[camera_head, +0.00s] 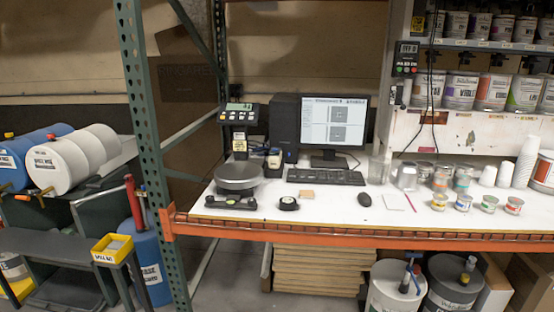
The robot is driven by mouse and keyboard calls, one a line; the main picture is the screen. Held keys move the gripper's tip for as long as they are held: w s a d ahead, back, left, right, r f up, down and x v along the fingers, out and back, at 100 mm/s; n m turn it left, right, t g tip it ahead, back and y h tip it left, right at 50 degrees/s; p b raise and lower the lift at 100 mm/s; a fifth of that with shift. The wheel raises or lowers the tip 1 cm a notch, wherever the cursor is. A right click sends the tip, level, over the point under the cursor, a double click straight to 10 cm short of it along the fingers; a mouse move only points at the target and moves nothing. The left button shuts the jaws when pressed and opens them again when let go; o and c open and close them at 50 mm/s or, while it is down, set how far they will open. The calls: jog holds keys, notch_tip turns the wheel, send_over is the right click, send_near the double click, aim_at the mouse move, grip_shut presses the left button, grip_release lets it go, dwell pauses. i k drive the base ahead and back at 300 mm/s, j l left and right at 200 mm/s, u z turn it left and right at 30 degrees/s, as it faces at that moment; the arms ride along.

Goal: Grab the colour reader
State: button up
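I cannot tell for sure which thing is the colour reader. A small round black device (288,203) lies on the white worktop (330,215) near its front edge and could be it. To its left is a scale with a round grey pan (237,175) and a low black part with knobs (231,201) in front. A small upright device with a yellow label (240,146) stands behind the scale, below the scale's display (239,114). My gripper is not in view.
A monitor (334,122), keyboard (326,177) and mouse (364,199) stand on the worktop. Several paint cups (463,203) and stacked white cups (525,160) fill the right. A green rack post (147,130) and orange beam (350,234) bound the bench. Drums (60,165) lie at left.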

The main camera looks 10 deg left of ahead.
aim_at(275, 158)
jog(key=i+j+u, duration=0.15)
jog(key=i+j, duration=0.2)
jog(key=i, duration=0.25)
jog(key=i+j+u, duration=0.1)
jog(key=i+j, duration=0.15)
jog(key=i, duration=0.35)
jog(key=i+j+u, duration=0.15)
jog(key=i, duration=0.45)
jog(key=i+j+u, duration=0.15)
jog(key=i, duration=0.45)
